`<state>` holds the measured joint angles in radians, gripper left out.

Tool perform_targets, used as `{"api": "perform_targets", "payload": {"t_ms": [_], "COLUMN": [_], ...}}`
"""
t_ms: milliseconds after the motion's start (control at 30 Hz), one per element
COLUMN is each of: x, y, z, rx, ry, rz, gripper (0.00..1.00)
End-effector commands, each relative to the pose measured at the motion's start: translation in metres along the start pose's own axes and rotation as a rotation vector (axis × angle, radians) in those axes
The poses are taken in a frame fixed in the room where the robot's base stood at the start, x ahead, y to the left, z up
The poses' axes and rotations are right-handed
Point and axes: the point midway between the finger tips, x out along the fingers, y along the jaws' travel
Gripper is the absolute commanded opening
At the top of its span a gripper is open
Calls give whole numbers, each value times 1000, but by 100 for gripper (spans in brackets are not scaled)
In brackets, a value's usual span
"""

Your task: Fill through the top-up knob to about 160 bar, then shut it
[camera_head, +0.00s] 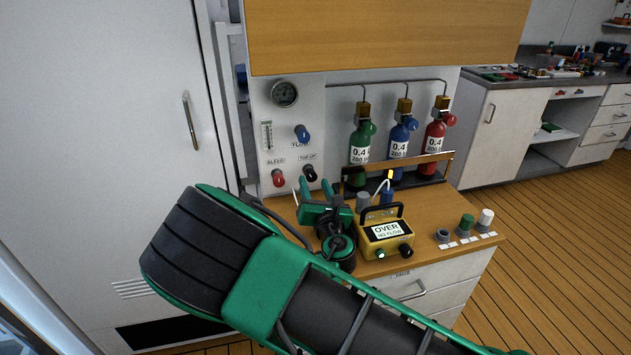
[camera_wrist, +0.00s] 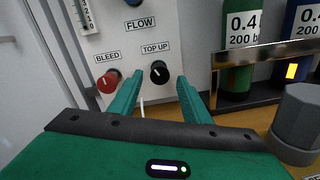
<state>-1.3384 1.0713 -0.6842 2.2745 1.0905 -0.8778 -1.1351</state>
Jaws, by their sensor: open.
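The black top-up knob (camera_wrist: 159,71) sits on the white panel under its TOP UP label. It also shows in the head view (camera_head: 310,172). My gripper (camera_wrist: 160,84) is open and empty. In the wrist view its two green fingertips appear on either side of the knob and a little below it; I cannot tell whether they touch it. The round pressure gauge (camera_head: 285,93) is at the panel's top in the head view, its reading too small to make out. The wrist view does not show the gauge.
The red bleed knob (camera_wrist: 109,82) is close left of my left finger. The blue flow knob (camera_head: 302,133) is above. Green, blue and red cylinders (camera_head: 437,139) stand right, behind a rail. A yellow box (camera_head: 386,239) reading OVER, NO FLOW sits on the wooden counter (camera_head: 440,208).

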Motion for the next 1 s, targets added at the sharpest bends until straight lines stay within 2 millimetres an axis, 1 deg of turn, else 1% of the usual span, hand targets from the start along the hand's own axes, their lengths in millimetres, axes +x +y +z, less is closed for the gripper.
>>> {"api": "perform_targets", "payload": {"t_ms": [33,100,233,400,600,633,667,700,767,800,933,1000], "x": [8,17,27,32,32,32,32,32,32,32,32,32], "y": [1,0,1,1,0,0,0,0,0,0,0,0], "z": [1,1,0,0,0,0,0,0,0,0,0,1], "rx": [3,2,2,-1,-1,-1,-1,-1,-1,-1,8,42], "ry": [-3,-2,0,0,0,0,0,0,0,0,1,2], "rz": [2,1,2,2,1,2,1,1,1,1,1,-1], "gripper": [44,44,44,44,44,39,32,22,8,3,3,3]}}
